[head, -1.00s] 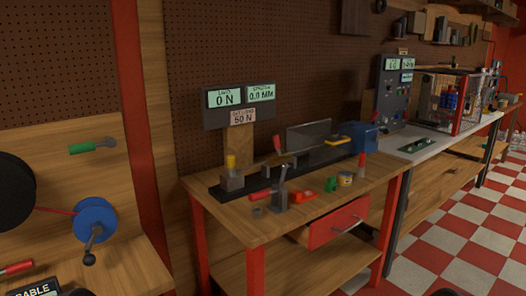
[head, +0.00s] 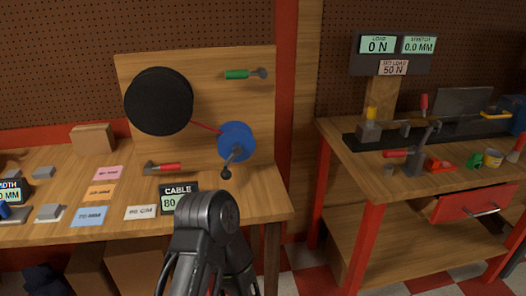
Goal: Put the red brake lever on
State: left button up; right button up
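No part is labelled as the brake lever, and several red handles show. A red-handled lever (head: 400,153) stands on a grey post on the right bench. Another upright red handle (head: 424,102) is behind it on the dark rail. A red-handled hand tool (head: 163,168) lies on the left bench below the black reel. A green-handled lever (head: 243,74) sits on the wooden board, its handle pointing left. One of my dark arms rises from the bottom middle in front of the left bench. No fingertips show on it, and my other arm is out of view.
The board carries a black reel (head: 159,101) and a blue crank spool (head: 236,141) joined by red cable. A red drawer (head: 468,206) is partly open under the right bench. A gap separates the benches.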

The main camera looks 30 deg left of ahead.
aim_at(148, 169)
jog(key=u, duration=1.1)
